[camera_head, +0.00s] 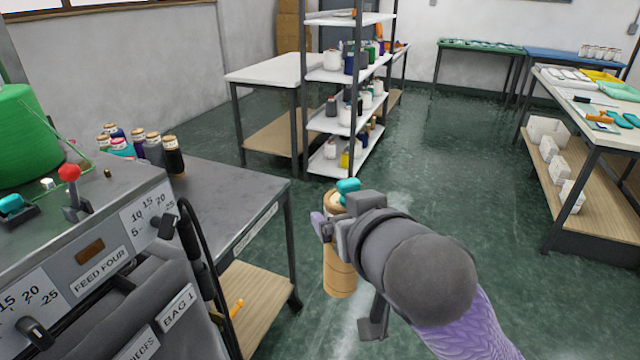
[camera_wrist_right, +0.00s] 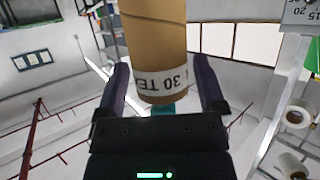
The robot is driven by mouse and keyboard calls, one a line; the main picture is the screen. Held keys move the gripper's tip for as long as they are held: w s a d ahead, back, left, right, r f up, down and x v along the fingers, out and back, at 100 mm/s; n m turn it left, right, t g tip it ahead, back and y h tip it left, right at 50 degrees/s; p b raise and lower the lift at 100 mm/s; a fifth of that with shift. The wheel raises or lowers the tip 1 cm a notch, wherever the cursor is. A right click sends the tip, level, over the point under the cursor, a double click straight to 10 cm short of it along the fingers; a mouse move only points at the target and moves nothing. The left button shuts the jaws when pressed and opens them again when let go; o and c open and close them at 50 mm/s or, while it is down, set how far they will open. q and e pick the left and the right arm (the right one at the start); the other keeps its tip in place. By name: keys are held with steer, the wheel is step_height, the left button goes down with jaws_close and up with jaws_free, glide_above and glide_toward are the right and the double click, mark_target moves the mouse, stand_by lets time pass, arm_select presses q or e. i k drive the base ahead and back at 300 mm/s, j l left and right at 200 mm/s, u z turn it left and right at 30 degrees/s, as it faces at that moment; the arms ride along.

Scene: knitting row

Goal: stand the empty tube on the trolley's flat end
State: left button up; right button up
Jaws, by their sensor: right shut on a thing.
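The empty tube (camera_head: 340,268) is a brown cardboard cylinder. My right gripper (camera_head: 338,218) is shut on it and holds it roughly upright in the air, in front of the floor. In the right wrist view the tube (camera_wrist_right: 155,40) stands between the two dark fingers, with a white printed band round one end. A small teal piece (camera_head: 347,185) shows at the tube's upper end. A dark grey flat top (camera_head: 225,195), which may be the trolley's flat end, lies left of the tube, apart from it. My left gripper is not in view.
Several thread cones (camera_head: 173,157) stand at the flat top's back left. The machine panel (camera_head: 100,262) with a red-knobbed lever (camera_head: 70,180) and a green cone (camera_head: 28,140) is at left. A white shelf rack (camera_head: 345,75) stands behind; a workbench (camera_head: 590,125) is at right. Floor between is clear.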

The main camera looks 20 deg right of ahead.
mark_target(228, 201)
steer(key=i+l+z, duration=0.5)
steer(key=i+u, duration=0.2)
steer(key=u, duration=0.2)
steer(key=i+u, duration=0.2)
steer(key=u, duration=0.25)
steer(key=i+u, duration=0.2)
steer(key=u, duration=0.2)
steer(key=i+l+u, duration=0.1)
steer(key=u, duration=0.3)
steer(key=i+u, duration=0.25)
steer(key=i, duration=0.15)
steer(key=l, duration=0.05)
